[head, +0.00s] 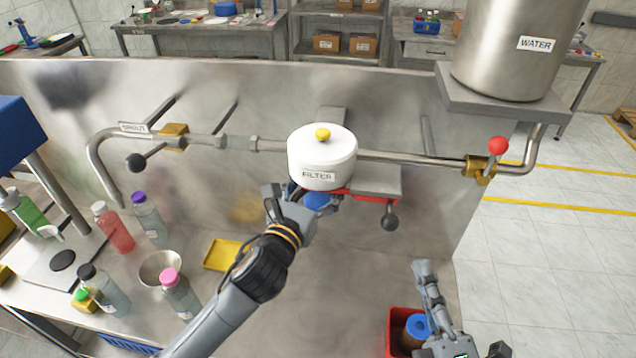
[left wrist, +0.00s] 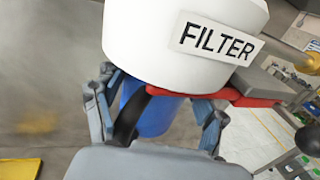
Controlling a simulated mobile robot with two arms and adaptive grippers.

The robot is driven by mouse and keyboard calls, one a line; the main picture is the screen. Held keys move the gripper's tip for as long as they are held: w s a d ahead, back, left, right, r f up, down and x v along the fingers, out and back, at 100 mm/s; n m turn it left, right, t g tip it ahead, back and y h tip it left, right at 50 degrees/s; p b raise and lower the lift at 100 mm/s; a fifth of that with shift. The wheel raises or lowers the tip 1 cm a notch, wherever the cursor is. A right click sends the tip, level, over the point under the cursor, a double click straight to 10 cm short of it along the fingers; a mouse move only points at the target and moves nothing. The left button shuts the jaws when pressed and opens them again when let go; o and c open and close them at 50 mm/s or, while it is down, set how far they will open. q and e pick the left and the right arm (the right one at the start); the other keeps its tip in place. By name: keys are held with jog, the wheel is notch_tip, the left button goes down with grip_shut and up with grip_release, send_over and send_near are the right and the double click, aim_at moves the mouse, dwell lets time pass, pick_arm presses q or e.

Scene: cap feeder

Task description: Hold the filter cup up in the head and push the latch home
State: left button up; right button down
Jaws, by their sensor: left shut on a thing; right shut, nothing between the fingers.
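The white filter head (head: 322,160) with a yellow knob on top is mounted in the pipe. The blue filter cup (head: 318,201) is directly beneath it; its upper edge is hidden, so I cannot tell how it is seated. My left gripper (head: 303,197) is shut on the cup from the near side. In the left wrist view, the fingers lie on both sides of the cup (left wrist: 152,114). The red latch (head: 368,197) with a black ball knob (head: 390,221) sticks out right of the head's underside. My right gripper (head: 424,270) is shut and empty, low and right of the knob, apart from it.
A red bin (head: 391,333) holding a brown, blue-topped piece (head: 417,327) stands beside my right gripper. The steel panel (head: 250,100) rises behind the pipe. A water tank (head: 510,50) is at upper right. Several bottles, a metal bowl (head: 160,266) and a yellow tray (head: 222,254) are at left.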

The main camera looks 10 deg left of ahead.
pick_arm(q)
jog(key=o, duration=1.3)
jog(key=shift+o, duration=0.2)
pick_arm(e)
jog(key=shift+s, duration=0.45)
